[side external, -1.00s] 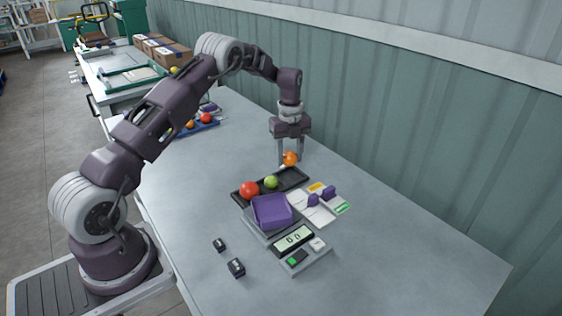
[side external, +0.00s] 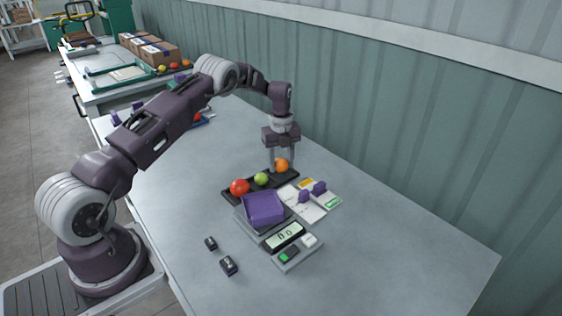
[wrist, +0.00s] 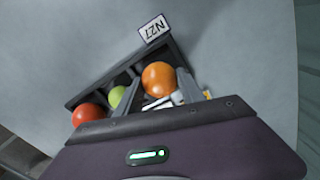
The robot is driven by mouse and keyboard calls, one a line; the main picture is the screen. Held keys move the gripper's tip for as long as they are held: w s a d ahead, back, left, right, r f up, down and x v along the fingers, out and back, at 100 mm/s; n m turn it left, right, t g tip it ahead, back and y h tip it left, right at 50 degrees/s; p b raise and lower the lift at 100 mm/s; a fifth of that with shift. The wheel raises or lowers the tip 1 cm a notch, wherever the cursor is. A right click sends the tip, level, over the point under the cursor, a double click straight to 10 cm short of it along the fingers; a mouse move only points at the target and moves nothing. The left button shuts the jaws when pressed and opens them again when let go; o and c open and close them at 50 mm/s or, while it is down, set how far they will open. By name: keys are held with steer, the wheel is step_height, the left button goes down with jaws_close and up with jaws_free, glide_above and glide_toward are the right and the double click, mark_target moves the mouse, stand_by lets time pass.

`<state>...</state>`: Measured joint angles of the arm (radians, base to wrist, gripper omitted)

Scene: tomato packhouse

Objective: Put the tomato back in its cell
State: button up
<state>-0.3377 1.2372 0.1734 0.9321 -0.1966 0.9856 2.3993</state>
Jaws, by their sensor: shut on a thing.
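The orange tomato (side external: 282,165) is held between the two fingers of my gripper (side external: 282,161), which is shut on it. It is over the end cell of the dark tray (side external: 228,199), at the end away from the red tomato. I cannot tell whether it touches the cell floor. A red tomato (side external: 239,187) and a green tomato (side external: 261,179) sit in the other cells. In the wrist view, the orange tomato (wrist: 158,78) shows at the tray's right end, beside the green (wrist: 117,96) and red (wrist: 88,115) tomatoes.
Two small black blocks (side external: 228,265) are at the front left. An N27 label (wrist: 153,28) is beyond the tray. The table's right side is clear.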

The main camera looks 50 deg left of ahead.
steer(key=shift+f, duration=0.55)
stand_by(0.4)
steer(key=o, duration=1)
steer(key=c, duration=0.3)
steer(key=shift+r, duration=3.5)
